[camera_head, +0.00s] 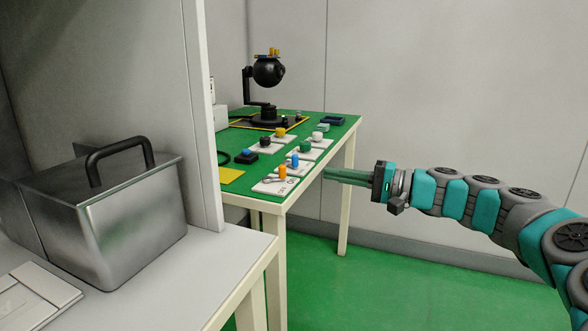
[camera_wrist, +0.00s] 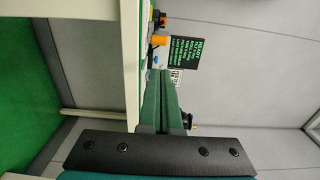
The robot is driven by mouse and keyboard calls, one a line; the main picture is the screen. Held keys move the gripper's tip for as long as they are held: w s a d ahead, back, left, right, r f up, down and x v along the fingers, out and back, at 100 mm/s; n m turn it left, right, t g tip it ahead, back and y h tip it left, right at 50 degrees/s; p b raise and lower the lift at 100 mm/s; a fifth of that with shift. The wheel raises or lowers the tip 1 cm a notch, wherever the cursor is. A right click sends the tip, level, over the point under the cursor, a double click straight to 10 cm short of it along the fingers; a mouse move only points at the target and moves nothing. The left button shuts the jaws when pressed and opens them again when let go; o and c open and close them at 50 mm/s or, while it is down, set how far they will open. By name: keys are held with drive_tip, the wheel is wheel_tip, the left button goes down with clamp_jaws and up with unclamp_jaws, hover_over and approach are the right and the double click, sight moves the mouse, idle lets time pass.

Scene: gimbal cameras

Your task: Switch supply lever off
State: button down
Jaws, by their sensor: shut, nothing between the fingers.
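Control panels with coloured knobs lie on the green-topped table (camera_head: 238,200). The nearest panel (camera_head: 272,188) bears an orange knob (camera_head: 282,172) and a small grey lever-like part (camera_head: 268,180) beside it. Labels are too small to read, so I cannot tell for sure which control is the supply lever. My gripper (camera_head: 326,175) is shut and empty, its green fingers pointing left at the table's right edge, to the right of the panels and apart from the orange knob. The wrist view shows the shut fingers (camera_wrist: 160,80) below an orange knob (camera_wrist: 159,40).
A black ball-shaped gimbal device (camera_head: 267,72) stands at the table's back. A metal box with a black handle (camera_head: 115,210) sits on a white bench at left, beside a grey partition (camera_head: 205,110). A black sign with green text (camera_wrist: 184,53) shows near the fingers. Green floor is clear.

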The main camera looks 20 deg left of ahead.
sight(294, 179)
drive_tip(key=a, duration=0.6)
drive_tip(key=w+a, duration=0.1)
drive_tip(key=a, duration=0.3)
drive_tip(key=shift+p, duration=0.3)
drive_tip(key=shift+s+b, duration=0.25)
drive_tip(key=shift+b, duration=0.1)
drive_tip(key=shift+m+t, duration=0.3)
drive_tip(key=shift+t, duration=0.2)
